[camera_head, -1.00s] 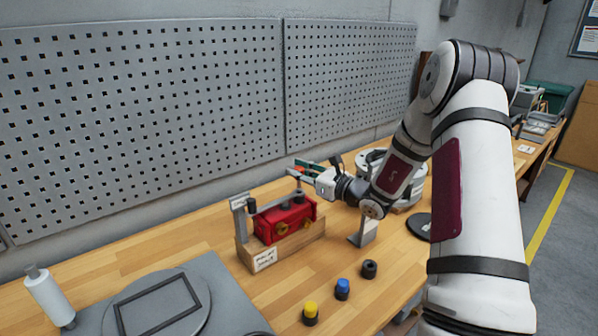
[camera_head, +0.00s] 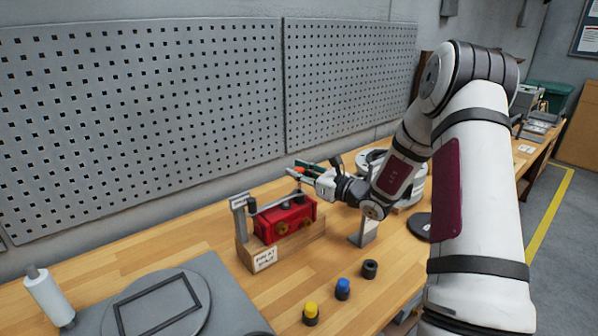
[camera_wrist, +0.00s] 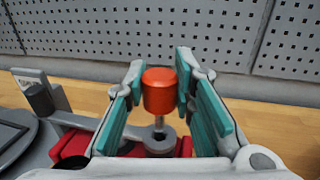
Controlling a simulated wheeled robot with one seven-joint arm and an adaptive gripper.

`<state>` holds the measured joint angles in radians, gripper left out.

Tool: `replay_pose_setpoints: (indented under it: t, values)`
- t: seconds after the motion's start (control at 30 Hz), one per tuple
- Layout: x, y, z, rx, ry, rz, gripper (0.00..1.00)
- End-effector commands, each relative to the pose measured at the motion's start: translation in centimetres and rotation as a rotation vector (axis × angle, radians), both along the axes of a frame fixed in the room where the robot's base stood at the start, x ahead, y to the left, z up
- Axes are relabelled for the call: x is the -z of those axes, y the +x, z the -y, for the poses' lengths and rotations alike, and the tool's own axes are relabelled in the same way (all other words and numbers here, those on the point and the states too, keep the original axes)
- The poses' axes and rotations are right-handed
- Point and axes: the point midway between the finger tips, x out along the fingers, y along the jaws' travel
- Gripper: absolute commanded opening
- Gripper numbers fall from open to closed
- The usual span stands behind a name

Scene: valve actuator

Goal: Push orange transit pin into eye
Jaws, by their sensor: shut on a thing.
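The orange transit pin (camera_wrist: 160,92) has a round orange head and a thin metal shaft pointing down. My gripper (camera_wrist: 163,88) has teal finger pads and is shut on the pin's head in the wrist view. The shaft's lower end meets a dark grey round eye (camera_wrist: 160,145) at the end of a grey bar; how deep it sits inside I cannot tell. The red valve actuator (camera_head: 287,220) lies below, on a wooden stand. In the head view my gripper (camera_head: 303,172) is above the actuator's right end, and the pin is too small to make out clearly.
A labelled wooden stand (camera_head: 264,261) carries the actuator. Yellow (camera_head: 311,312), blue (camera_head: 342,288) and black (camera_head: 370,269) caps stand in front. A grey plate with a round disc (camera_head: 160,305) lies at left, and a pegboard (camera_head: 140,110) rises behind. Bench is clear between.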

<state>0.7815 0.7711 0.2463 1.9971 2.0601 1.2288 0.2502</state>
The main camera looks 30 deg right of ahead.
Motion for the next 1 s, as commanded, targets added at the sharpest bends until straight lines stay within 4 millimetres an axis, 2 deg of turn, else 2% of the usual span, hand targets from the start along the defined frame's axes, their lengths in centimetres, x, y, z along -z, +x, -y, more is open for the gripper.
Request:
replay_pose_setpoints:
  t: [1.0]
  values:
    - [2.3,0.0,0.0,0.0,0.0,0.0,0.0]
